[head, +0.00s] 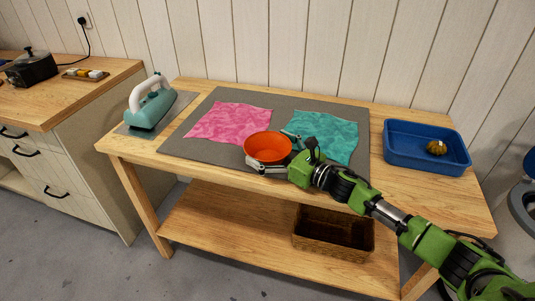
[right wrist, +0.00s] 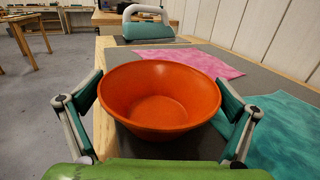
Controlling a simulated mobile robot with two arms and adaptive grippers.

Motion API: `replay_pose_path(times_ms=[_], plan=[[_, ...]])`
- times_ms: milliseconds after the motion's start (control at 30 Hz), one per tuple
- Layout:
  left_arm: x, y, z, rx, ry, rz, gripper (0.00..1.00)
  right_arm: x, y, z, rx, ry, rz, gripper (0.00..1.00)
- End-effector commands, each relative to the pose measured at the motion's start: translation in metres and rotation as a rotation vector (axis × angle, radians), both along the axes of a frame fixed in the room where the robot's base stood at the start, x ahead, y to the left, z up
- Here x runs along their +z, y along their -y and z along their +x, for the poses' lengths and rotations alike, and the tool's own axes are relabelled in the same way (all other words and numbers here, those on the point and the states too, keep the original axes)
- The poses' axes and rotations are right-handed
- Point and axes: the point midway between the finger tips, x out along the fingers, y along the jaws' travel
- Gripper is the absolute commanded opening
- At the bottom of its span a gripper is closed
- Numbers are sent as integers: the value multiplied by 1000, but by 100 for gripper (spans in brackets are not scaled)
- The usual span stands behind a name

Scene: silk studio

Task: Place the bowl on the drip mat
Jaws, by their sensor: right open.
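The orange bowl (head: 268,147) is upright at the front edge of a large grey mat (head: 225,96) on the wooden table. My right gripper (head: 268,150) is open, with one finger on either side of the bowl. In the right wrist view the bowl (right wrist: 160,95) sits between the two spread fingers, with its rim close to them; I cannot tell whether they touch it. The bowl hides its own underside, so I cannot tell whether it rests on the mat or hangs just above. My left gripper is out of view.
Pink cloth (head: 232,121) and teal cloth (head: 325,130) lie on the grey mat. A teal iron (head: 152,108) stands on a smaller grey mat (head: 180,100) at left. A blue tray (head: 405,155) with a yellowish lump is at right. A wicker basket (head: 332,235) is on the shelf below.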

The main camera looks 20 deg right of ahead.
Motion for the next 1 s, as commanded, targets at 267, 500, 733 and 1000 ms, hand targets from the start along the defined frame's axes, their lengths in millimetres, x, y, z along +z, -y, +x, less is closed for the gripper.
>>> replay_pose_path(times_ms=[267,500,733,1000], plan=[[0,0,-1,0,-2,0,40,0,0,0,-1,0,0,75],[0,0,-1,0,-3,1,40,1,0,0,-1,1,1,71],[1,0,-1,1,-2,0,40,11,1,1,-1,2,0,71],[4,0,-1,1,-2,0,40,49,-8,-13,3,3,-1,71]])
